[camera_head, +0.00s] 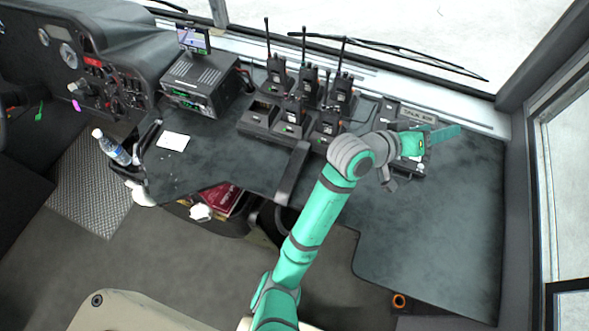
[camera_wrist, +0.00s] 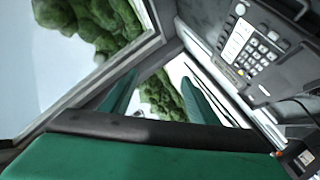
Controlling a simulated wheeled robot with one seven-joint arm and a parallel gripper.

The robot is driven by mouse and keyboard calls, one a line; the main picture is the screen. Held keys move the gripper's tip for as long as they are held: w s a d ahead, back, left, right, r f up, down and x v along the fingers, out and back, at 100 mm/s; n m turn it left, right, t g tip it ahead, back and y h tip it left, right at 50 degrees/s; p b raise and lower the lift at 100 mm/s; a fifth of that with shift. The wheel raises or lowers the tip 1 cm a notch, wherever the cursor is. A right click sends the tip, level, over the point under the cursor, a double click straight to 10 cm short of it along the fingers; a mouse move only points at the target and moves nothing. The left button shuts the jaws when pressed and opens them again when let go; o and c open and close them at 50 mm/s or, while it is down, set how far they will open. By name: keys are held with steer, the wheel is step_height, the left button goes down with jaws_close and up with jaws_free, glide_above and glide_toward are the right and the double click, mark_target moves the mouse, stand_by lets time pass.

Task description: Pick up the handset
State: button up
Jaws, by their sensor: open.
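A desk phone unit with a keypad (camera_wrist: 262,48) shows at the upper right of the wrist view. In the head view the phone unit (camera_head: 418,114) stands at the back right of the dark console, partly hidden by my gripper. I cannot clearly make out the handset; a dark curved part (camera_wrist: 290,8) at the wrist view's top right edge may belong to it. My gripper (camera_head: 446,133) is above the phone unit in the head view, pointing right. Its green fingers (camera_wrist: 158,100) are apart in the wrist view, with nothing between them but the background outside.
Several black radios (camera_head: 276,68) with antennas stand in chargers left of the phone. A radio and screen box (camera_head: 202,80), a white card (camera_head: 173,141) and a bottle (camera_head: 111,147) are further left. The console's right part (camera_head: 450,220) is clear. The windshield edge runs behind.

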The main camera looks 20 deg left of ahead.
steer(key=a+g, duration=0.1)
steer(key=g+y, duration=1)
steer(key=y, duration=0.1)
glide_toward(294, 167)
steer(key=shift+m, duration=0.4)
step_height(294, 167, down, 9)
steer(key=shift+a+f, duration=0.1)
steer(key=shift+f, duration=0.5)
steer(key=shift+s+a, duration=0.15)
steer(key=c, duration=1.2)
steer(key=shift+c, duration=0.7)
steer(key=shift+r, duration=0.15)
